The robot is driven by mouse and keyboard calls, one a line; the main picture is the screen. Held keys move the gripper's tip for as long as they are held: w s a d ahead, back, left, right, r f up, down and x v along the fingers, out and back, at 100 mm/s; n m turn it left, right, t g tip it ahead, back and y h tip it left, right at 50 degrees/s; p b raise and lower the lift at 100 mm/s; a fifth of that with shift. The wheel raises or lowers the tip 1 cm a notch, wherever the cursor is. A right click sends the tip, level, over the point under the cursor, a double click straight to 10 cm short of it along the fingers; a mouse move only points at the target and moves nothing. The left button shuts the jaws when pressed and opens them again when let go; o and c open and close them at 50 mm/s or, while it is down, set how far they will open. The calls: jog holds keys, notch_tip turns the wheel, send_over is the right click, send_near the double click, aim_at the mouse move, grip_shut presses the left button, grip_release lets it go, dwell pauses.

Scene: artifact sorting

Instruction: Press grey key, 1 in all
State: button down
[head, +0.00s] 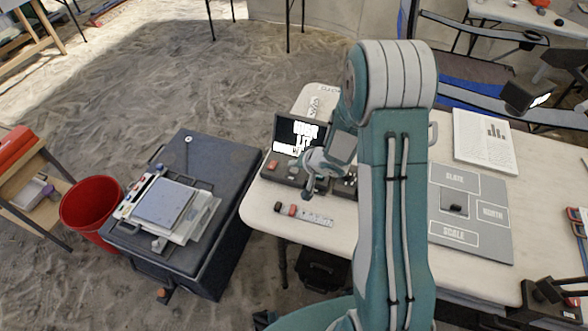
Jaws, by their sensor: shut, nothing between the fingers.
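A dark console (283,179) lies on the white table in front of a small screen. A red key (272,164) shows at its left end. A small greyish spot to the right of it (293,170) looks like the grey key, but it is too small to be certain. My gripper (308,195) is shut and empty, pointing down over the console's front edge, to the right of that spot. The gripper and wrist hide part of the console. Whether the fingertips touch anything cannot be told.
The screen (298,134) stands behind the console. A marked strip (315,218) with small dark and red pieces lies near the table's front edge. A grey labelled board (475,233) and a chart sheet (485,140) lie right. A red bucket (90,203) and dark case (222,165) stand left.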

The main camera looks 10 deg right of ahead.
aim_at(295, 171)
jog(key=shift+f, duration=0.15)
jog(key=shift+f, duration=0.2)
jog(key=shift+f, duration=0.45)
dwell(0.7)
jog(key=shift+r, duration=0.85)
jog(key=shift+r, duration=2.55)
